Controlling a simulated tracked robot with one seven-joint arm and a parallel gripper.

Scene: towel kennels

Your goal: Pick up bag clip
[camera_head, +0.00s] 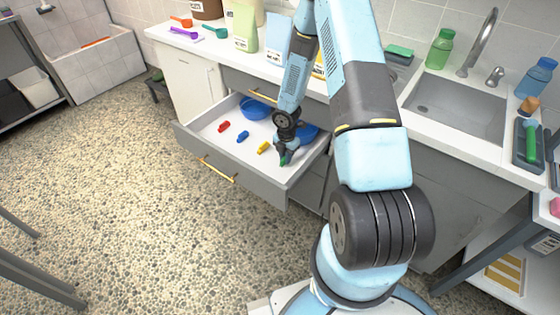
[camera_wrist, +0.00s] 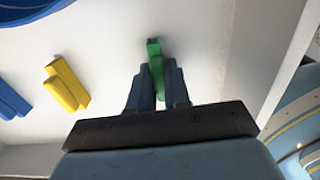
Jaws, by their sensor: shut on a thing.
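Several bag clips lie in an open drawer (camera_head: 205,134). A red clip (camera_head: 224,126) is at the left, a blue clip (camera_head: 243,136) is in the middle, and a yellow clip (camera_head: 263,147) is right of it. My gripper (camera_head: 283,158) is down inside the drawer near its right front. In the wrist view my gripper (camera_wrist: 157,92) is shut on a green clip (camera_wrist: 154,50), which sits between the two fingers. The yellow clip (camera_wrist: 66,85) and the blue clip (camera_wrist: 12,100) lie to the left there. Whether the green clip touches the drawer floor is hard to tell.
Blue bowls (camera_head: 256,108) lie at the back of the drawer. The drawer's right wall (camera_head: 308,168) is close to my gripper. The counter above holds scoops (camera_head: 185,33), bags (camera_head: 279,45) and a sink (camera_head: 455,105). The floor left of the drawer is clear.

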